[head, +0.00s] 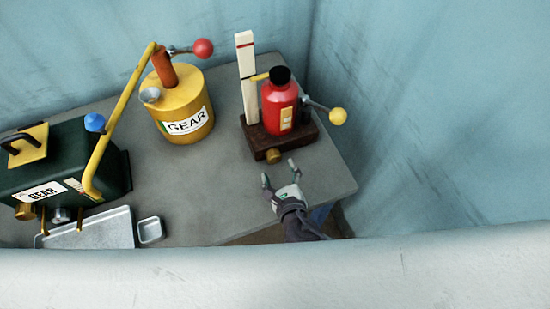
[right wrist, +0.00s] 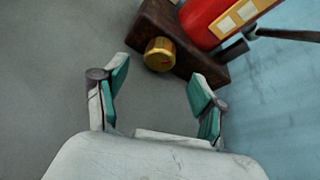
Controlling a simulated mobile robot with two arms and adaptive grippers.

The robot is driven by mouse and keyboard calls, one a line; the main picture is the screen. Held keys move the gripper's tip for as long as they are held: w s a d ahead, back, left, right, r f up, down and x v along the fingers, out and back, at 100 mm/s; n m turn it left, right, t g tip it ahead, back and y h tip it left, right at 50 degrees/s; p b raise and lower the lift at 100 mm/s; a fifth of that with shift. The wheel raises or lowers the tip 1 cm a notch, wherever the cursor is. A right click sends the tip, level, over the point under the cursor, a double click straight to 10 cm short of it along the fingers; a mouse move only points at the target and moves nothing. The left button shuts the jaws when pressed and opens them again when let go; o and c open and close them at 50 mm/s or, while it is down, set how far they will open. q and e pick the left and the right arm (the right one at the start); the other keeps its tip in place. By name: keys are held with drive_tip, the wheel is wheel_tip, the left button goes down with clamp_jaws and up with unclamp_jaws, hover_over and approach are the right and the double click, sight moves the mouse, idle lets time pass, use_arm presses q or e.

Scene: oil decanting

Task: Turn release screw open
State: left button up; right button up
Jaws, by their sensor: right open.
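The release screw is most likely the brass knob (head: 273,156) on the front of the dark brown base (head: 254,143) under the red bottle (head: 281,108). In the right wrist view the brass knob (right wrist: 159,54) lies ahead of the fingertips, between their lines. My right gripper (head: 279,170) is open and empty, just in front of the knob and apart from it. Its two teal-padded fingers (right wrist: 158,85) show spread in the wrist view. Another brass knob (head: 25,211) sits low on the dark green GEAR box (head: 90,160). My left gripper is not in view.
A yellow ball-ended lever (head: 337,116) sticks out right of the red bottle. A yellow GEAR can (head: 183,110) and metal tray (head: 95,232) stand left. The grey table (head: 215,190) is clear left of my right gripper.

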sight(275, 160)
drive_tip(key=x, duration=0.5)
drive_tip(key=shift+w, duration=0.2)
drive_tip(key=c, duration=1.1)
drive_tip(key=shift+c, duration=0.2)
